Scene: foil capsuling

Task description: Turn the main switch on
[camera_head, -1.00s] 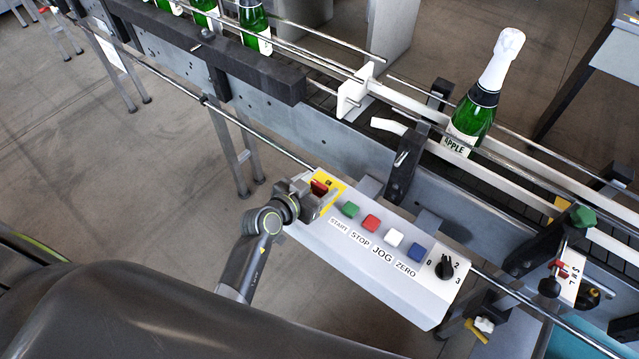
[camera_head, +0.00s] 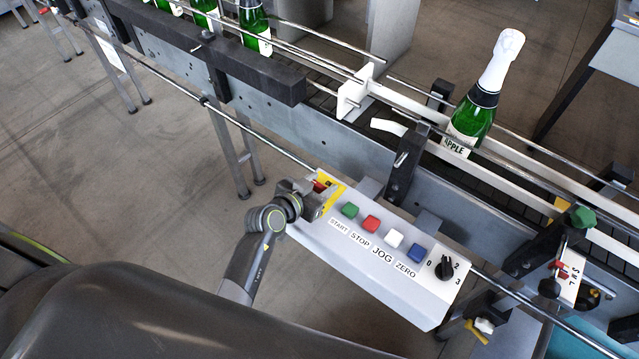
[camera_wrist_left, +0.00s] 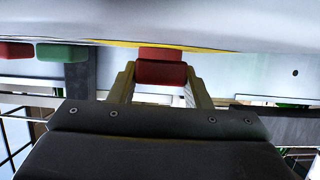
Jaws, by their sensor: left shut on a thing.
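The main switch is a red handle (camera_head: 320,186) on a yellow plate (camera_head: 333,197) at the left end of the white control panel (camera_head: 370,275). My left gripper (camera_head: 317,193) is at that end of the panel and covers much of the switch in the head view. In the left wrist view the red handle (camera_wrist_left: 161,70) sits between the two fingers of my left gripper (camera_wrist_left: 160,85), which are shut on it. A strip of the yellow plate shows behind it. My right gripper is in neither view.
Green (camera_head: 350,211), red (camera_head: 371,223), white (camera_head: 394,237) and blue (camera_head: 417,252) buttons and a black selector knob (camera_head: 445,268) sit along the panel. The conveyor (camera_head: 330,125) with a foil-topped bottle (camera_head: 485,95) runs behind. Open floor lies at the left.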

